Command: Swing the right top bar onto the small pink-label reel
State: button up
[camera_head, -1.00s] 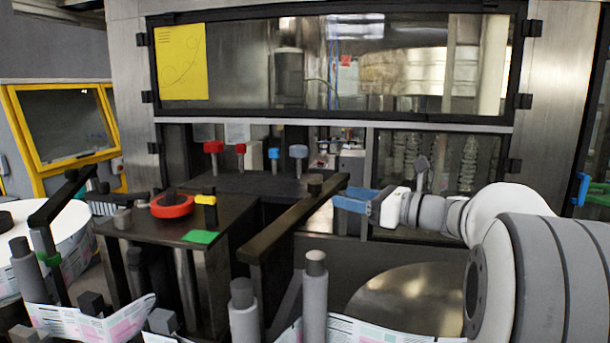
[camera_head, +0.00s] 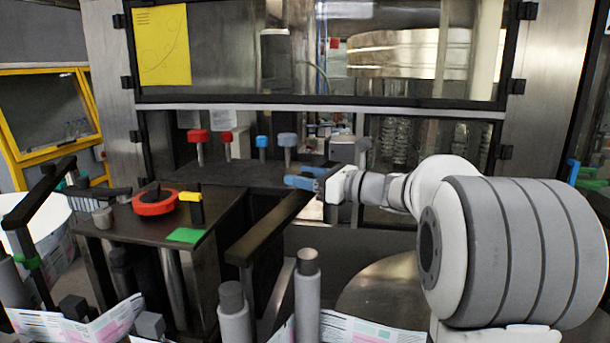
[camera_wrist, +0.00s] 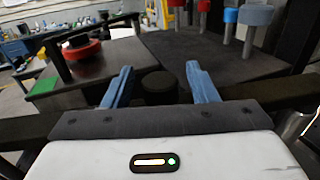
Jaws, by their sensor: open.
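The right top bar (camera_head: 268,229) is a long dark bar running from the middle front to the back right. My gripper (camera_head: 292,178) is at its far end, with blue fingers. In the wrist view my gripper (camera_wrist: 159,72) is open, one finger on each side of a dark round knob (camera_wrist: 159,86) at the bar's end. I cannot tell whether the fingers touch the knob. In the head view the gripper hides the knob. Label web with pink patches (camera_head: 365,331) shows at the bottom edge; the small pink-label reel itself cannot be made out clearly.
A dark table with a red ring (camera_head: 155,203), a yellow-topped block (camera_head: 190,197) and a green patch (camera_head: 186,236) stands left of the bar. Grey posts (camera_head: 307,300) rise in front. Red and blue knobs (camera_head: 262,142) stand behind. A large white reel is at far left.

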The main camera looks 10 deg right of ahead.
jog(key=shift+c, duration=0.3)
grip_shut()
